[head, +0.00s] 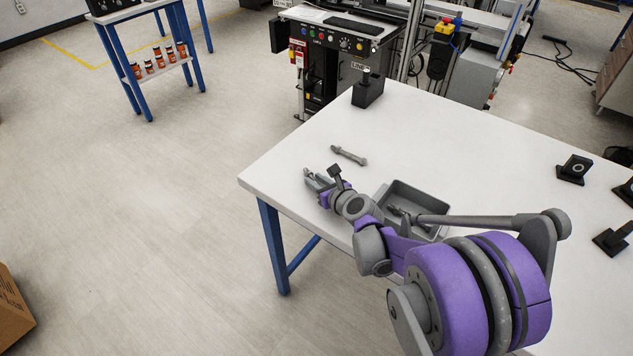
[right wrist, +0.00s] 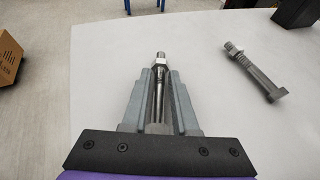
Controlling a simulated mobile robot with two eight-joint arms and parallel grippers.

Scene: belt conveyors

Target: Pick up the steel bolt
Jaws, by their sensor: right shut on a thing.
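My right gripper (head: 316,181) is over the near left part of the white table. In the right wrist view its two grey fingers (right wrist: 159,76) are shut on a steel bolt (right wrist: 160,58). The bolt lies lengthwise between the fingers, with its threaded end and nut sticking out past the tips. A second steel bolt (head: 349,155) lies on the table, farther back than the gripper. It also shows at the right in the right wrist view (right wrist: 256,73). My left gripper is not in view.
A grey tray (head: 437,198) stands on the white table (head: 460,140), partly behind my right arm, with a part in it. A dark block (head: 367,92) stands at the back corner. Black fixtures (head: 574,169) are at the right. The table's left edge is close to the gripper.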

